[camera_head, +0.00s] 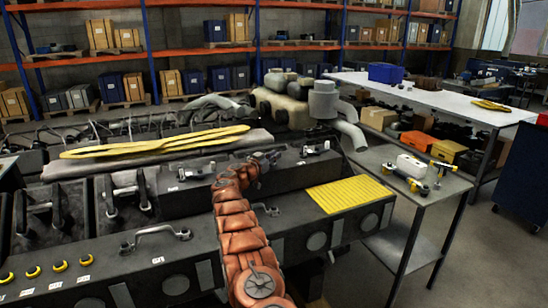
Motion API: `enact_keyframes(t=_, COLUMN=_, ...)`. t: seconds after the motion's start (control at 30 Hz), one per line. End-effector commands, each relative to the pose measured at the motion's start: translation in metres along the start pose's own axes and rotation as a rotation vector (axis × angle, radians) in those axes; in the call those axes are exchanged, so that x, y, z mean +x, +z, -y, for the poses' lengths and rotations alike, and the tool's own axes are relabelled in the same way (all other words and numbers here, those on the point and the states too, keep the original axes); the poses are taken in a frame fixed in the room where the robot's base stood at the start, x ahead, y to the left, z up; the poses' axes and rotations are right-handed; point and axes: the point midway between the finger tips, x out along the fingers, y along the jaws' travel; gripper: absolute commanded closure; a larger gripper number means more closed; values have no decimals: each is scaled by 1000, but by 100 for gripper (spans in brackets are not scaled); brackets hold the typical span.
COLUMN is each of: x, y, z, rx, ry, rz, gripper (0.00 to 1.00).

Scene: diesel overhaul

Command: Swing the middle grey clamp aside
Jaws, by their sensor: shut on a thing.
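My orange padded arm reaches up from the bottom over the dark engine block (205,198). My gripper (267,159), small and dark at its end, is shut on the middle grey clamp on the raised block. The clamp is mostly hidden by the gripper, and its exact angle cannot be told. Another grey clamp (316,149) sits to the right on the same raised part. A further grey clamp (190,173) sits to the left, apart from my gripper.
A grey handle (156,238) stands up from the front deck at left, another (265,210) right beside my arm. A yellow ribbed plate (348,195) lies at right. Long yellow pieces (155,143) lie behind. A side table (400,157) holds tools.

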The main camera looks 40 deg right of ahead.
Motion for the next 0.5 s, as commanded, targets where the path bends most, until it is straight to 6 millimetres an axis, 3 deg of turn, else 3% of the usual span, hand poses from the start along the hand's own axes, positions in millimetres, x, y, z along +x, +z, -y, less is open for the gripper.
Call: enact_keyframes(t=0.5, x=-6, y=8, z=1, rx=2, ry=41, rz=23, gripper=100)
